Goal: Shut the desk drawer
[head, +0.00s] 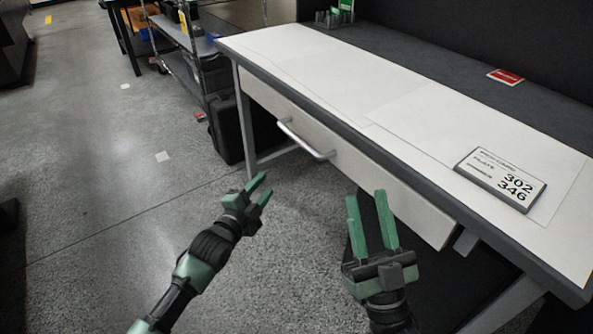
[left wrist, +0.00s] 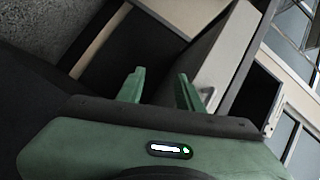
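The desk drawer has a long pale front (head: 365,165) under the edge of the desk top, with a silver bar handle (head: 305,140) left of its middle. The front runs close along the desk edge; I cannot tell how far it stands out. My left gripper (head: 267,184) is open and empty, below and left of the handle, apart from it. The left wrist view shows its spread fingers (left wrist: 160,85) and a pale panel (left wrist: 222,62) beyond, probably the drawer front. My right gripper (head: 367,197) is open and empty, in front of the drawer front's right part.
The desk top (head: 395,55) carries white sheets, a label plate (head: 500,180) and a red card (head: 506,77). A black case (head: 228,130) stands by the left desk leg, near a shelf cart (head: 185,75).

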